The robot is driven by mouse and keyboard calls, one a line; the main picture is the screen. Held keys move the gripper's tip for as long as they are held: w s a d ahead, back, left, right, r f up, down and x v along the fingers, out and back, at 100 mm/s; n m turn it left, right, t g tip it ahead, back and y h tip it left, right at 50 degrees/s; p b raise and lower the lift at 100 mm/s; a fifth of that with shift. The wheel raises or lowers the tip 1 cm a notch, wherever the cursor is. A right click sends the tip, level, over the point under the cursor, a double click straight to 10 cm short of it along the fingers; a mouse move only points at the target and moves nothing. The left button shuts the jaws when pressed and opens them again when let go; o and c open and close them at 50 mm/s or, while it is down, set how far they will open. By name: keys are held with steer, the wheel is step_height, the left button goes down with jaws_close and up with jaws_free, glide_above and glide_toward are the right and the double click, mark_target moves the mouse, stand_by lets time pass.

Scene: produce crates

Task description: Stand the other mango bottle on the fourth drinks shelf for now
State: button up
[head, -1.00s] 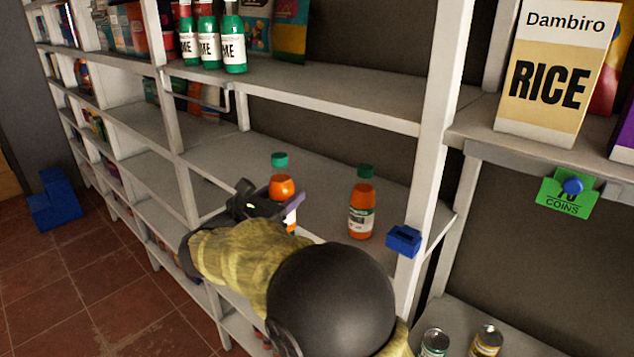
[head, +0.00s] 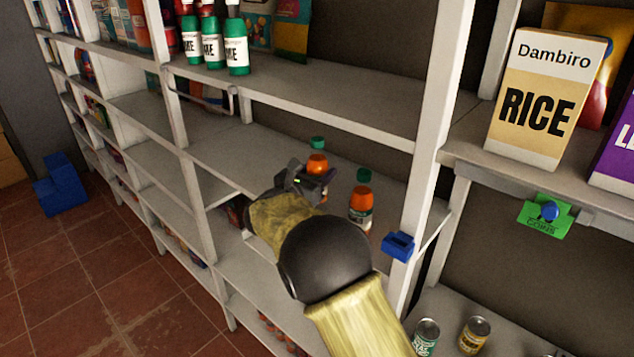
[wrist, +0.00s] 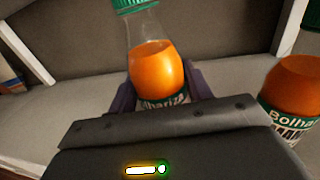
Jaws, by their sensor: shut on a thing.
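A mango bottle (head: 317,164) with orange juice and a green cap is between the jaws of my gripper (head: 315,181), which is shut on it. It stands upright at a shelf (head: 220,143) in the head view; its base is hidden by my gripper. In the wrist view the held bottle (wrist: 156,75) leans slightly, its label partly covered. A second mango bottle (head: 361,205) stands upright on the same shelf, to the right and nearer; it also shows at the right edge of the wrist view (wrist: 295,85). I cannot tell whether the held bottle touches the shelf.
Green bottles (head: 236,45) stand on the shelf above. A white post (head: 432,125) with a blue clip (head: 398,246) is right of the bottles. A rice box (head: 545,95) and cans (head: 427,337) are farther right. The shelf left of my gripper is clear.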

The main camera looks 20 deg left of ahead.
step_height(320, 180, down, 2)
steer(key=shift+f+p, duration=0.15)
steer(key=shift+p, duration=1.05)
steer(key=shift+f, duration=0.5)
steer(key=o, duration=1.2)
steer(key=shift+f, duration=0.1)
steer(key=b+v, duration=0.6)
steer(key=v, duration=0.6)
steer(key=shift+s, duration=0.1)
